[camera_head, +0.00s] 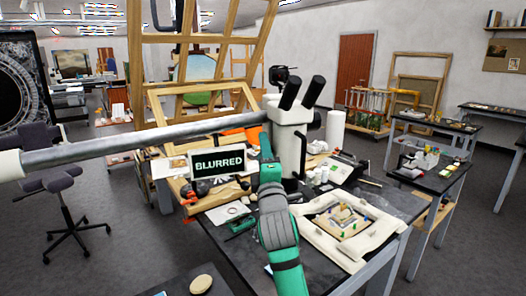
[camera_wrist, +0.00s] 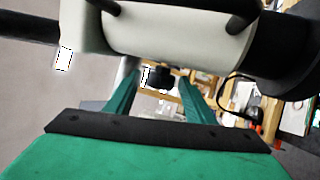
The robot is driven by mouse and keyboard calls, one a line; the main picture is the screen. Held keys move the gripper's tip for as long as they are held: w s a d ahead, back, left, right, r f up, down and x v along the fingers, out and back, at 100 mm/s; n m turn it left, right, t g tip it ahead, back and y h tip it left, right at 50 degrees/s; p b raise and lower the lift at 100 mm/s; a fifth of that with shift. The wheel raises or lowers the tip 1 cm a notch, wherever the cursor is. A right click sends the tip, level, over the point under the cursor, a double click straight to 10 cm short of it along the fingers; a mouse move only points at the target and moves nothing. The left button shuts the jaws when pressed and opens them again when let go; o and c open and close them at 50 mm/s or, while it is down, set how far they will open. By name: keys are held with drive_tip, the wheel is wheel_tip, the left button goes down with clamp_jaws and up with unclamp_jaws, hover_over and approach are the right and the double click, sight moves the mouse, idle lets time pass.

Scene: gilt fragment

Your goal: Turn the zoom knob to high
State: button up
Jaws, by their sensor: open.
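A white microscope (camera_head: 291,136) with two black eyepieces stands on the dark table. A small screen (camera_head: 217,163) left of it reads "BLURRED". My gripper (camera_head: 265,142) is raised against the left side of the microscope body, its fingertips hard to make out there. In the wrist view my gripper (camera_wrist: 158,84) has its two green fingers apart, below the microscope's pale cylindrical body (camera_wrist: 180,32).
A long grey boom (camera_head: 145,143) runs left from the microscope. A padded tray with a gilt fragment (camera_head: 345,221) lies at the table's right front. Tools and small jars crowd the table around the microscope. A wooden easel (camera_head: 200,50) stands behind and an office chair (camera_head: 65,180) at left.

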drive_tip(key=shift+w, duration=0.2)
drive_tip(key=c, duration=1.1)
drive_tip(key=shift+o, duration=0.2)
